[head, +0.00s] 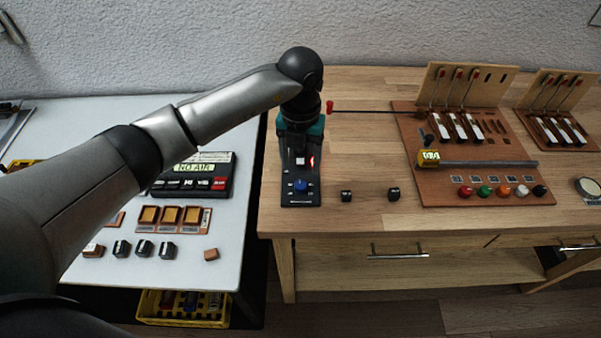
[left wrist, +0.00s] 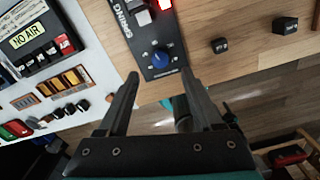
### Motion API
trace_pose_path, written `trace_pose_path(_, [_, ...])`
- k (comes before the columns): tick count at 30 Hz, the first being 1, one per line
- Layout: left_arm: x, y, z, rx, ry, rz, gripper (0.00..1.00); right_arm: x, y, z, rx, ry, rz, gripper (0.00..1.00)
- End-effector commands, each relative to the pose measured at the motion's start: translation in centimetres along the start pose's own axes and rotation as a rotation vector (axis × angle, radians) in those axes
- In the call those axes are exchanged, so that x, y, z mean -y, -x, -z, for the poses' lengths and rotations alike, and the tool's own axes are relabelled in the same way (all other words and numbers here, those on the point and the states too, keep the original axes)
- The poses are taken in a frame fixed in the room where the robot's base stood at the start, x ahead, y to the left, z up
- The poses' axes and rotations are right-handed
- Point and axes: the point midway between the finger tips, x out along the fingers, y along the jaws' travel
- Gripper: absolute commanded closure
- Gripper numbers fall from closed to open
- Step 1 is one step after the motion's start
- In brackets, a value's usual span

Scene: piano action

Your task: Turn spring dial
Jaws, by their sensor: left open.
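The spring dial is a blue knob (head: 301,186) on a black panel (head: 300,198) at the left end of the wooden bench. In the left wrist view the blue dial (left wrist: 160,58) lies just beyond my fingertips, near the panel's end, with the word SPRING along the panel's side. My left gripper (head: 301,135) is over the far part of the panel, pointing down. In the left wrist view its two fingers (left wrist: 161,80) are spread apart with nothing between them. The dial looks untouched. My right gripper is out of view.
Two small black blocks (head: 346,196) (head: 393,194) lie right of the panel. A wooden board (head: 470,190) with levers and coloured knobs stands further right. A NO AIR display (head: 193,175) and small parts are on the white table at left. A gap separates the tables.

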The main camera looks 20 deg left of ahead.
Motion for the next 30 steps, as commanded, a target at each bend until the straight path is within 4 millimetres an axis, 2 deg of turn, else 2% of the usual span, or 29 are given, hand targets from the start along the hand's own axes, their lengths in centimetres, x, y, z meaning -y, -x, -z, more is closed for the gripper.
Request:
trace_pose_path(1, [0.0, 1.6, -0.1, 0.006, -0.001, 0.0, 0.33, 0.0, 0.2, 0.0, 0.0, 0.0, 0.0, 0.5])
trace_pose_path(6, [0.0, 5.3, -0.1, 0.005, 0.0, 0.0, 0.33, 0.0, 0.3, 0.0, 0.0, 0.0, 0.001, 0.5])
trace_pose_path(12, [0.0, 8.0, 0.0, 0.002, 0.0, 0.0, 0.33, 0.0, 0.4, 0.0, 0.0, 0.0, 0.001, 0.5])
trace_pose_path(18, [0.0, 8.8, 0.0, 0.0, 0.0, -0.001, 0.33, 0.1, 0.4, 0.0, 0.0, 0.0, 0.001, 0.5])
trace_pose_path(30, [0.0, 8.7, 0.0, 0.0, 0.0, 0.0, 0.33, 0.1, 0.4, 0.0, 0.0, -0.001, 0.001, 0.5])
